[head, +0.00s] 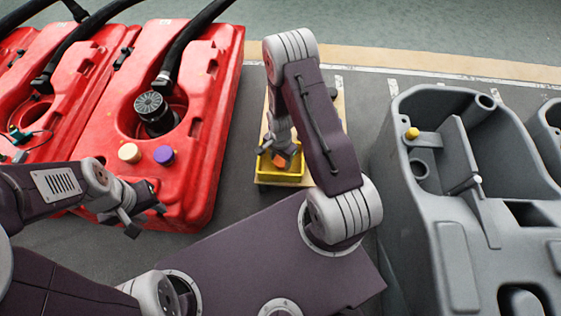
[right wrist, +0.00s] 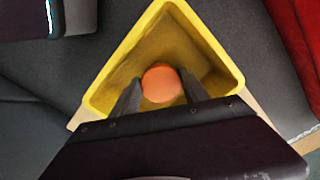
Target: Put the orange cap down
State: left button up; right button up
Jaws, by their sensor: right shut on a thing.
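The orange cap (right wrist: 161,84) is between the two fingers of my right gripper (right wrist: 160,92), which is shut on it. In the right wrist view, the cap shows over the inside of a yellow bin (right wrist: 108,72). In the head view, the orange cap (head: 281,160) and my right gripper (head: 280,152) are at the yellow bin (head: 281,181). I cannot tell whether the cap touches the bin's floor. My left gripper (head: 146,210) is above the front of the red tank, away from the cap; its jaw opening is unclear.
The red tank (head: 205,95) on the left carries a cream cap (head: 129,152), a purple cap (head: 164,155) and a black hose fitting. The bin stands on a wooden stand (head: 338,100). A grey tank (head: 450,220) with a yellow cap (head: 411,133) stands at right.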

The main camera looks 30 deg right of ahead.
jog(key=o, duration=1.5)
jog(key=shift+o, duration=0.2)
notch_tip(320, 180, up, 12)
jog(key=p, duration=0.9)
notch_tip(320, 180, up, 12)
jog(key=n, duration=0.6)
send_over(281, 161)
jog(key=s+a, duration=0.2)
jog(key=a, duration=0.1)
jog(key=s+a+r+n+t, duration=0.1)
jog(key=s+r+n, duration=0.5)
jog(key=r, duration=0.1)
jog(key=shift+s+a+n, duration=0.15)
jog(key=shift+a+n, duration=0.25)
